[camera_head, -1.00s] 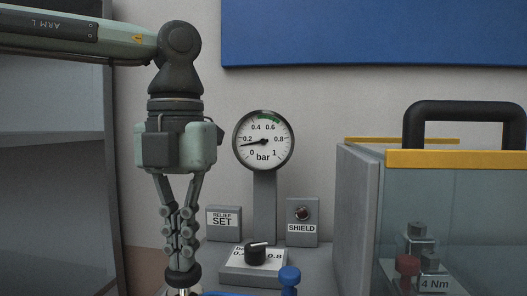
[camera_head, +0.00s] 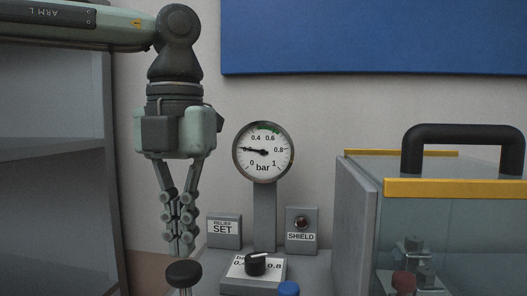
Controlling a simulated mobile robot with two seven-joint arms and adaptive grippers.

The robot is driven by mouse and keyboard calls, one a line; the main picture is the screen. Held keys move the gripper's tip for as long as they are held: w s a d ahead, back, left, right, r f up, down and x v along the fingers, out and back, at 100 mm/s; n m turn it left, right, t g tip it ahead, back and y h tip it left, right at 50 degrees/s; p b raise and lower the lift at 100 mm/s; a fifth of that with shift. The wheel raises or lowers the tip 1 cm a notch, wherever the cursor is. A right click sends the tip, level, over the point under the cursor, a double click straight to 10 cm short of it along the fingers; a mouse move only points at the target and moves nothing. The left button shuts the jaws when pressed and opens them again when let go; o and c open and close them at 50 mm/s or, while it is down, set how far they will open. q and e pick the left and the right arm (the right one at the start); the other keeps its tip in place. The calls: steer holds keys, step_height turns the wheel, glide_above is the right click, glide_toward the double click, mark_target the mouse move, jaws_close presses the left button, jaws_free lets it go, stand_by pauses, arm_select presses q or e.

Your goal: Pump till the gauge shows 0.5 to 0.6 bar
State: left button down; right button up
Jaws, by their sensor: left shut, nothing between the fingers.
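The round gauge (camera_head: 263,151) stands on a grey post at the middle. Its needle points left at about the 0.2 mark and covers that label; a green band lies at the top right, near 0.5 to 0.6. A black round pump knob (camera_head: 184,273) on a shiny rod is at the bottom edge, and the pump below it is out of view. My left gripper (camera_head: 181,250) points down, shut and empty, with its fingertips just above the knob; I cannot tell whether they touch it. My right gripper is not in view.
A dial block (camera_head: 240,276) with a black pointer knob and a blue knob (camera_head: 288,289) are in front. Behind are a RELIEF SET plate (camera_head: 223,230) and a SHIELD box (camera_head: 301,230) with a dark red lamp. A clear case (camera_head: 455,240) with a black handle blocks the right; shelving is left.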

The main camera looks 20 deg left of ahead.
mark_target(183, 268)
arm_select(q)
step_height(183, 268, down, 5)
steer(key=b, duration=0.4)
steer(key=shift+r, duration=0.1)
step_height(183, 268, up, 5)
steer(key=p, duration=0.4)
stand_by(0.4)
stand_by(1.3)
stand_by(0.3)
stand_by(1.4)
steer(key=shift+f, duration=0.2)
